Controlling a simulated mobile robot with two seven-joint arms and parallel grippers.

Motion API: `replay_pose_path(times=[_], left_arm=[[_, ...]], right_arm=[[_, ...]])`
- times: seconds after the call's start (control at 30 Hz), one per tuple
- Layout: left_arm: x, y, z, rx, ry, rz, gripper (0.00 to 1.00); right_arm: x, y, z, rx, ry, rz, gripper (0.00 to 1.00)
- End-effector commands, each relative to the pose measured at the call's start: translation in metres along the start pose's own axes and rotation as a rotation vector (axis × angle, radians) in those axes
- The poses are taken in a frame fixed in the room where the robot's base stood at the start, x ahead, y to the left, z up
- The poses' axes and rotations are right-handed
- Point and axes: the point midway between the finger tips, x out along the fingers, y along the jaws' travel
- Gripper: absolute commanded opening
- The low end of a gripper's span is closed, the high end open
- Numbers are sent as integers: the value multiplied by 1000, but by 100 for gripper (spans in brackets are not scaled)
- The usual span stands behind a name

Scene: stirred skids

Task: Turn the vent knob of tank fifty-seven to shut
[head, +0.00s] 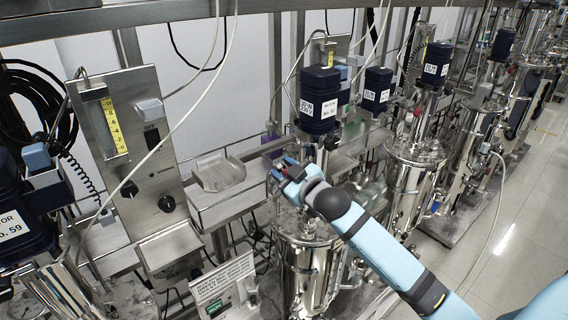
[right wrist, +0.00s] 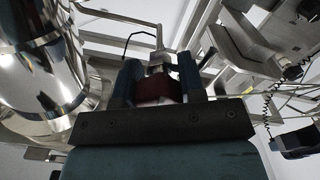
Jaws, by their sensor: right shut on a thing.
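A polished steel tank (head: 310,262) stands at the middle of the head view. A dark blue motor (head: 318,92) sits above it; the number on its label is too small to read surely. My right gripper (head: 280,177) is over the tank's top, left of the shaft under the motor. In the right wrist view its two fingers (right wrist: 156,78) are shut on a dark red knob (right wrist: 155,92), which shows between them. In the head view the gripper mostly hides the knob, and I cannot tell its turn position. My left gripper is not in view.
A steel control panel (head: 145,165) with black knobs and a yellow scale stands at the left. A steel tray (head: 218,174) is beside it. A motor labelled No. 59 (head: 15,222) is at the far left. More tanks (head: 415,175) line the right, beside open floor (head: 510,225). Hoses hang nearby.

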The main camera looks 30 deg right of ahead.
Motion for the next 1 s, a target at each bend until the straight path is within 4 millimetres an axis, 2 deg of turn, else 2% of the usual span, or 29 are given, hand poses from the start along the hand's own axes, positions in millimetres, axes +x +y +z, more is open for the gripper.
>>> replay_pose_path(times=[0.13,0.4,0.9,0.93,1.0], left_arm=[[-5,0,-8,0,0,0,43],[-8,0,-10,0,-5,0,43],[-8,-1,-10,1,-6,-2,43],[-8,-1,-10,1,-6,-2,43],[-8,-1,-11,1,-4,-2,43]], right_arm=[[0,1,-2,85,0,0,13],[0,1,0,170,-1,0,13],[0,0,0,188,0,-1,13],[0,0,0,188,0,-1,39],[0,0,0,188,0,-1,55]])
